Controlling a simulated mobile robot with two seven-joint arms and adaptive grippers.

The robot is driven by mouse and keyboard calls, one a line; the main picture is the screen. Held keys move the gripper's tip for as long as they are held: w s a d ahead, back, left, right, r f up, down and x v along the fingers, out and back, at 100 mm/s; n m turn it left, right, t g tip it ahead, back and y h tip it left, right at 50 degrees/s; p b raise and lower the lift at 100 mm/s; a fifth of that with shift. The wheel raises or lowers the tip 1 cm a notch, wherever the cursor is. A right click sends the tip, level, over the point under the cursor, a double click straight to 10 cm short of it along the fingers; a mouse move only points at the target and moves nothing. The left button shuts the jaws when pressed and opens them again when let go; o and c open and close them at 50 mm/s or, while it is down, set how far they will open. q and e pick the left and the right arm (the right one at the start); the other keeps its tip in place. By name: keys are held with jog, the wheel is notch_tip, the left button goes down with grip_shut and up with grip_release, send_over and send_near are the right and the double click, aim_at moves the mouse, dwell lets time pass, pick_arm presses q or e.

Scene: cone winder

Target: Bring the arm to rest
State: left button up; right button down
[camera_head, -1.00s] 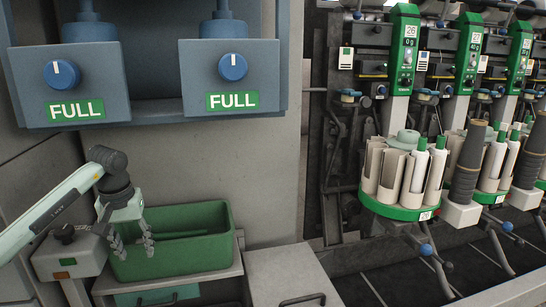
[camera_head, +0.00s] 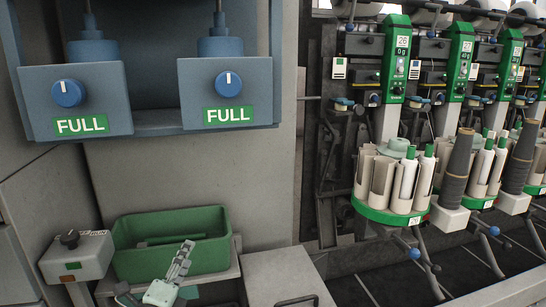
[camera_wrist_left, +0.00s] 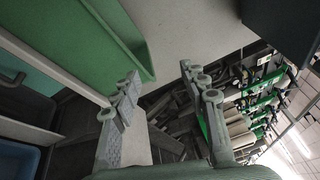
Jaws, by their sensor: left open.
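My left gripper (camera_head: 178,264) shows low in the head view, in front of the green bin (camera_head: 222,252), its finger pointing up. Most of its arm lies below the picture edge. In the left wrist view the two grey fingers of the left gripper (camera_wrist_left: 163,92) stand apart with nothing between them. There the green bin (camera_wrist_left: 128,40) is at upper left, beside the fingers. I cannot tell whether they touch it. My right gripper is not seen.
A grey control box (camera_head: 77,256) with a dark knob stands left of the bin. A grey cabinet (camera_head: 285,275) is to the right. Two blue boxes marked FULL (camera_head: 228,92) hang above. The winder's round carrier (camera_head: 390,212) with white tubes stands further right.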

pick_arm(q)
jog(key=s+a+f+n+g+y, duration=0.45)
jog(key=s+a+f+n, duration=0.2)
jog(key=f+n, duration=0.35)
jog(key=s+f+n+g, duration=0.3)
jog(key=s+f, duration=0.2)
jog(key=s, duration=0.3)
jog(key=s+f+n+g, duration=0.4)
jog(key=s+f, duration=0.2)
jog(key=s, duration=0.3)
jog(key=s+f+n+g+h+p, duration=0.1)
jog(key=s+f+n+g, duration=0.2)
jog(key=s+f, duration=0.2)
jog(key=s, duration=0.3)
jog(key=shift+s+f+n+g, duration=0.15)
jog(key=shift+f+n+g, duration=0.1)
jog(key=shift+n+g, duration=0.15)
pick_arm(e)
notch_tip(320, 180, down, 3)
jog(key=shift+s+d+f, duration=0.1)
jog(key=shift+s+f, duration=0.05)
pick_arm(q)
jog(key=shift+d, duration=0.1)
